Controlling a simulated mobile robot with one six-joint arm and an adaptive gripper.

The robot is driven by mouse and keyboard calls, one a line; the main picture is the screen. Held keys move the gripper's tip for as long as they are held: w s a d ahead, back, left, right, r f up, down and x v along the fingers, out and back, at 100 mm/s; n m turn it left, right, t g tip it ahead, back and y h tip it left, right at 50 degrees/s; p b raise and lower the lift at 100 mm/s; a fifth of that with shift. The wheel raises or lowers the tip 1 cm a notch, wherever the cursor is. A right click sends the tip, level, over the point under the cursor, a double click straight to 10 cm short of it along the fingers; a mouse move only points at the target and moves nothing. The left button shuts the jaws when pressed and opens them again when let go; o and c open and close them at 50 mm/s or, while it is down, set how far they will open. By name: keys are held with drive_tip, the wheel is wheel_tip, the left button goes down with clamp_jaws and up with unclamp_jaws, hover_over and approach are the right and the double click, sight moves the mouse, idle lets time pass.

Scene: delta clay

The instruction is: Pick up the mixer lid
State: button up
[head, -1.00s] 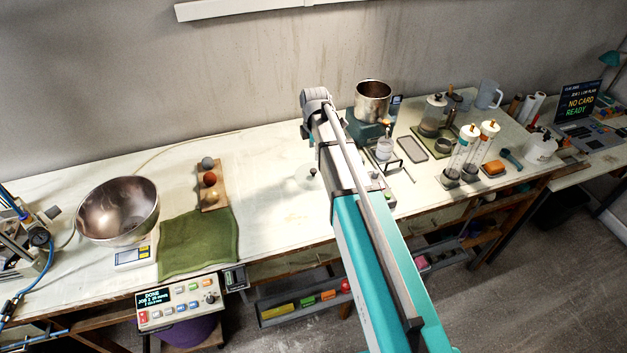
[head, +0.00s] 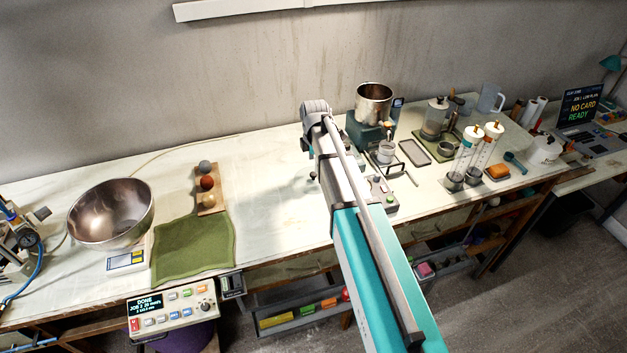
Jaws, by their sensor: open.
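The mixer (head: 357,131) has a dark teal body and carries an open steel bowl (head: 374,104). It stands on the bench just right of my raised arm. I cannot make out the mixer lid clearly now. Only a small dark piece (head: 313,176) shows at the left edge of my arm, low over the bench, and I cannot tell whether it is the lid's knob or part of my gripper. My arm covers the bench behind it, and my gripper is not clearly visible.
To the left are a large steel bowl (head: 111,212), a green cloth (head: 193,248) and a wooden board (head: 220,193) with clay balls. To the right are a grey tray (head: 414,153), a lidded glass jar (head: 436,120) and tall clear cylinders (head: 463,158). The bench between cloth and arm is clear.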

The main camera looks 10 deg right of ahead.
sight(313, 173)
drive_tip(key=shift+f, duration=0.1)
drive_tip(key=shift+a+f+b, duration=0.15)
drive_tip(key=shift+f+b, duration=2.4)
drive_tip(key=shift+b, duration=0.05)
clamp_jaws()
